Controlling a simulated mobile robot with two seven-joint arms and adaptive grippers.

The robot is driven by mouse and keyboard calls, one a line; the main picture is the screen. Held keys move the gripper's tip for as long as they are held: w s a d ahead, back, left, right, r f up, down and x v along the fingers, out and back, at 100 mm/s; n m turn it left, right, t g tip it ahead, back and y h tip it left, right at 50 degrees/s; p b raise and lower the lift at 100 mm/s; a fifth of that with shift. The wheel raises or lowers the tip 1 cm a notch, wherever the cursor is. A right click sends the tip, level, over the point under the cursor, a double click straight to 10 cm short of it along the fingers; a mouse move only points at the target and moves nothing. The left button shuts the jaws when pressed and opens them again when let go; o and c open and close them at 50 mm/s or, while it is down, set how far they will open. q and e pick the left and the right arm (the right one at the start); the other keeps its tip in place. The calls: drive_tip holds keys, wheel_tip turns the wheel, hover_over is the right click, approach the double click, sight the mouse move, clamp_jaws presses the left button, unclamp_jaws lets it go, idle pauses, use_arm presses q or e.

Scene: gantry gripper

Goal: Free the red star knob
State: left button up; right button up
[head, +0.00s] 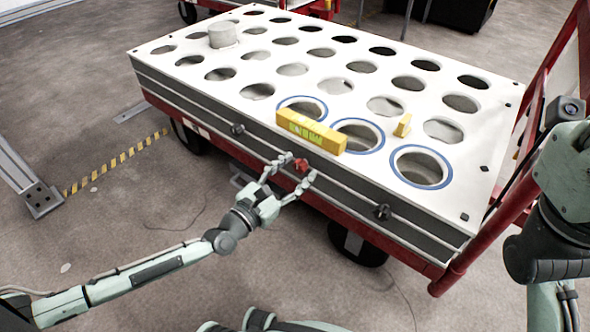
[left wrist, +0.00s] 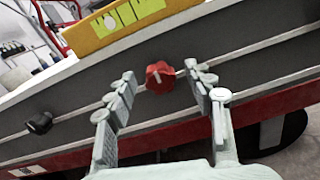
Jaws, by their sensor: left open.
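The red star knob (head: 301,164) is on the dark front side of the white, holed plate (head: 310,62). In the left wrist view the knob (left wrist: 160,77) sits on a pale rail line, between and just beyond my fingertips. My left gripper (head: 289,168) is open, with one finger on each side of the knob; it also shows in the left wrist view (left wrist: 160,82). I cannot tell whether either finger touches the knob. The right arm shows in part at the right edge of the head view, and its gripper is not in view.
A yellow level (head: 310,131) lies on the plate's front edge above the knob. Black knobs (head: 237,129) (head: 382,212) flank the red one. Several holes have blue rings (head: 449,171). A grey cylinder (head: 222,35) and a small yellow block (head: 403,125) stand on top. A red cart carries the plate.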

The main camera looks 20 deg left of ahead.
use_arm(q)
drive_tip(key=v, duration=1.2)
drive_tip(key=shift+r, duration=0.1)
